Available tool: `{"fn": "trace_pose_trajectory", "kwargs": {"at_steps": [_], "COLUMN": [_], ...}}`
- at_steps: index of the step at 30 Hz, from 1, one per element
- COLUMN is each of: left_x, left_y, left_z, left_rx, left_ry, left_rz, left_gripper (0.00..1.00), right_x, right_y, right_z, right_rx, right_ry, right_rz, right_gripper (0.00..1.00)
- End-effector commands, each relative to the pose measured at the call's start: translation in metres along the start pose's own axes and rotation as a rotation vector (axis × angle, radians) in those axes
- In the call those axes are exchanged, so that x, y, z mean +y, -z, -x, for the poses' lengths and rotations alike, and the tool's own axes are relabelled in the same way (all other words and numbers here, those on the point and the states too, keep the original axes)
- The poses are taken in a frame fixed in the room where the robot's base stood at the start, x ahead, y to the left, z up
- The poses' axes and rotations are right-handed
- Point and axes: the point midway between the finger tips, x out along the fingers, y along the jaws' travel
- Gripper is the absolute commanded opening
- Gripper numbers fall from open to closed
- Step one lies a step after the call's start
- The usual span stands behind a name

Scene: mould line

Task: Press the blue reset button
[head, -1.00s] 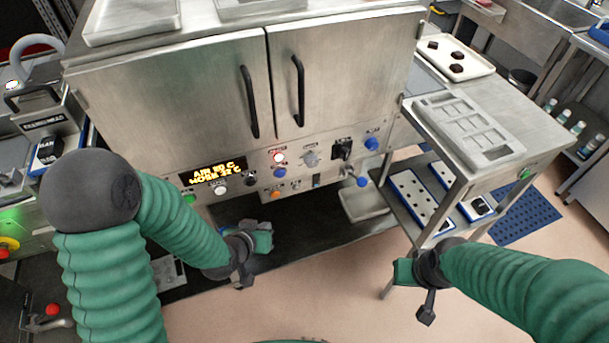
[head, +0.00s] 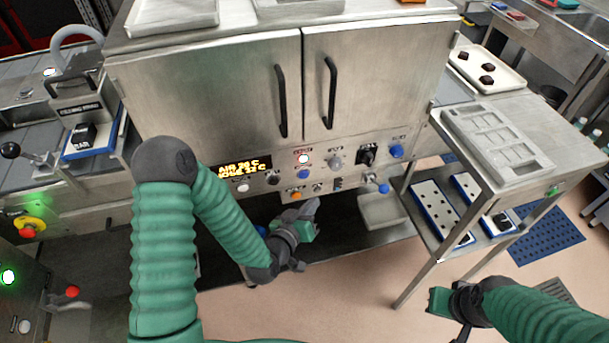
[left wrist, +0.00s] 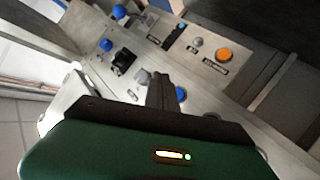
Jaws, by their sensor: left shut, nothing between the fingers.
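A round blue button (head: 303,174) sits on the oven's control panel (head: 345,172), under a red-ringed lit button. Its label is too small to read. In the left wrist view a blue button (left wrist: 181,94) shows just beside my fingers, partly hidden by them. My left gripper (head: 311,209) is shut and empty, in front of the panel and just below the blue button and the orange button (head: 296,194). It also shows in the left wrist view (left wrist: 160,80). My right gripper (head: 438,300) is low at the right, away from the panel; its opening is unclear.
Two blue knobs, an upper one (head: 396,151) and a lower one (head: 384,188), sit right on the panel. A black knob (head: 367,154) and a lit display (head: 240,170) are also there. A steel cart (head: 545,155) with trays stands at the right. Floor before the oven is clear.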

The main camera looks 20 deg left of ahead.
Motion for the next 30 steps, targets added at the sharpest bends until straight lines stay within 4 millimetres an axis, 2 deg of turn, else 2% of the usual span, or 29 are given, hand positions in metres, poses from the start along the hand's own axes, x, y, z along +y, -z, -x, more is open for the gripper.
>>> {"fn": "trace_pose_trajectory", "kwargs": {"at_steps": [7, 13, 30], "left_x": [-0.02, -0.03, -0.033], "left_y": [0.021, 0.03, 0.033], "left_z": [-0.026, -0.041, -0.045], "left_rx": [0.004, 0.002, 0.0], "left_ry": [0.002, 0.0, 0.0], "left_rz": [-0.001, -0.002, -0.001], "left_gripper": [0.0, 0.0, 0.0], "right_x": [0.0, 0.0, 0.0], "right_y": [0.001, 0.0, 0.0], "right_z": [0.002, 0.001, 0.001], "right_rx": [0.0, 0.0, 0.0], "right_ry": [0.0, 0.0, 0.0], "right_rz": [0.0, 0.0, 0.0], "right_gripper": [0.0, 0.0, 0.0]}}
